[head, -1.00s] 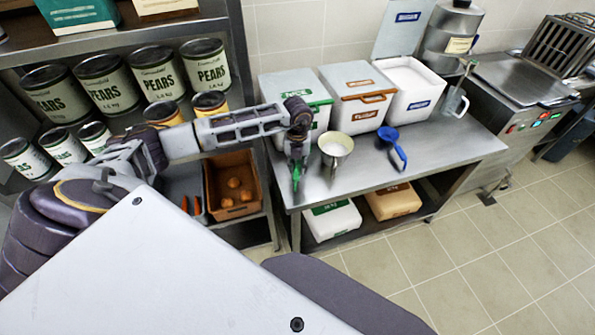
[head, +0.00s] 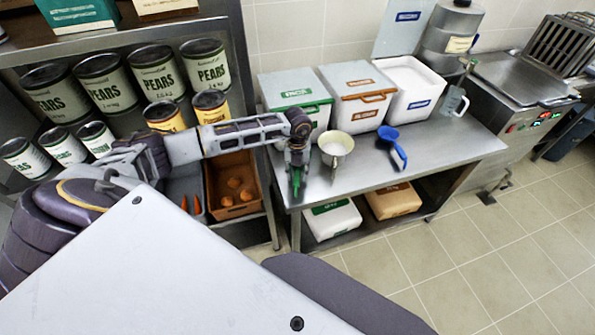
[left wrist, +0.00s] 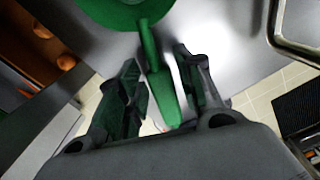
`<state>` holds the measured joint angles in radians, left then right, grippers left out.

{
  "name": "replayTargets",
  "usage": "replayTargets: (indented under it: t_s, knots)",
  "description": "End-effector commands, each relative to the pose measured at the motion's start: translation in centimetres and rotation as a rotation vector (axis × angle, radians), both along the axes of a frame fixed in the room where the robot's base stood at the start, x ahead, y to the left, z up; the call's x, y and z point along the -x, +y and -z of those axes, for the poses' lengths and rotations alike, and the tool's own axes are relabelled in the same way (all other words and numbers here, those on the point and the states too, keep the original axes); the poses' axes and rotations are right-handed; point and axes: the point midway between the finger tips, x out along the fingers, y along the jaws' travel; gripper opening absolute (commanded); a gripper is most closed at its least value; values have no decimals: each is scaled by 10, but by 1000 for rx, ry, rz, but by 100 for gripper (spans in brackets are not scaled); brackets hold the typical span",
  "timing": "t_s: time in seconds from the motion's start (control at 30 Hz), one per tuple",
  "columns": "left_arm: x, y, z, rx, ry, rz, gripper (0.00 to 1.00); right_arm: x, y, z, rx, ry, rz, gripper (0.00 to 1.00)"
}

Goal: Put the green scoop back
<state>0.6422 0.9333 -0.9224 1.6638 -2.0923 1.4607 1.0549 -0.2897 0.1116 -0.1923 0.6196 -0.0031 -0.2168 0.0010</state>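The green scoop (left wrist: 162,88) lies at the left end of the steel table, its round bowl at the top of the left wrist view. In the head view only part of the green scoop (head: 296,182) shows; my gripper hides the rest. My left gripper (left wrist: 160,75) has its two fingers on either side of the scoop's handle, apart, with narrow gaps visible; it looks open. In the head view the left gripper (head: 297,172) points down at the table. The green-labelled bin (head: 293,92) stands behind it, lid closed. My right gripper is not in view.
A brown-labelled bin (head: 357,82) is closed; a blue-labelled bin (head: 424,103) stands open, its white contents showing. A can shelf (head: 240,60) stands left.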

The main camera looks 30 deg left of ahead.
Motion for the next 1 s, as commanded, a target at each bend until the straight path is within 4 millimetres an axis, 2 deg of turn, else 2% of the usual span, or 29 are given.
replayTargets:
  t_s: [0.53,0.77,1.0]
  knots:
    - [0,0,-5,0,-1,0,43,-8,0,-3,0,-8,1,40]
    - [-1,0,-29,0,-3,0,43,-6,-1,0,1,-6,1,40]
    - [-1,0,-64,0,-4,0,43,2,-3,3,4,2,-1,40]
